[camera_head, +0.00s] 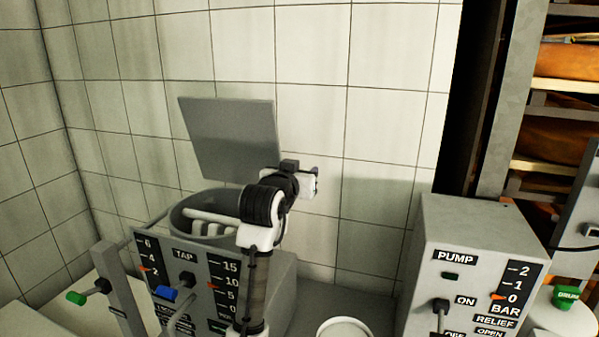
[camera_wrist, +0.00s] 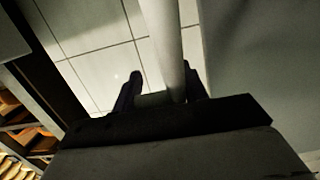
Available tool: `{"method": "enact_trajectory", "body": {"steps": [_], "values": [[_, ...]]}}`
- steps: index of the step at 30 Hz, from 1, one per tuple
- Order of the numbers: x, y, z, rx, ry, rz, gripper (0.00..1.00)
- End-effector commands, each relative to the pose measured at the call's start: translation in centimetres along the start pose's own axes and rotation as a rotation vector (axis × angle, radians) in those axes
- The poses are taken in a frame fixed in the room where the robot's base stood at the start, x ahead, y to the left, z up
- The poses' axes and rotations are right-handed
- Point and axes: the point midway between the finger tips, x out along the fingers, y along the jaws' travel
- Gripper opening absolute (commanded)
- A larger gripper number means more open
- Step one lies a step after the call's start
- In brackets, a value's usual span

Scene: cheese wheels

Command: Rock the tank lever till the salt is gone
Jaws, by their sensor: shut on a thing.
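My gripper (camera_head: 312,182) is raised beside the right edge of a tilted grey plate (camera_head: 232,138), in front of the tiled wall. In the wrist view my gripper (camera_wrist: 162,92) is shut on a pale round bar (camera_wrist: 163,45), with a dark finger on each side. I cannot tell from these views whether this bar is the tank lever. The grey tank (camera_head: 203,205) has a round open top with white pipes inside, partly hidden by my arm. No salt can be made out.
Shelves of orange cheese wheels (camera_head: 560,135) are at the far right.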

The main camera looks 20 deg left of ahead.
Motion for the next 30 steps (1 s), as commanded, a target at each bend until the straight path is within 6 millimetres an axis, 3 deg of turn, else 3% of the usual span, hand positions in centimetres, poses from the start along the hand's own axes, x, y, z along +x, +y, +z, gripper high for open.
{"method": "enact_trajectory", "body": {"steps": [2, 3, 7, 19, 30], "values": [[0.4, 0.6, 0.9, -0.004, -0.02, 0.014, 0.02], [0.4, 0.6, 0.9, -0.004, -0.02, 0.014, 0.46], [0.3, 0.5, 0.8, -0.003, -0.017, 0.011, 0.62], [-0.9, 0.1, 0.4, -0.001, -0.005, 0.003, 0.62], [-8.8, 0.2, 0.5, 0.001, -0.005, 0.004, 0.62]]}}
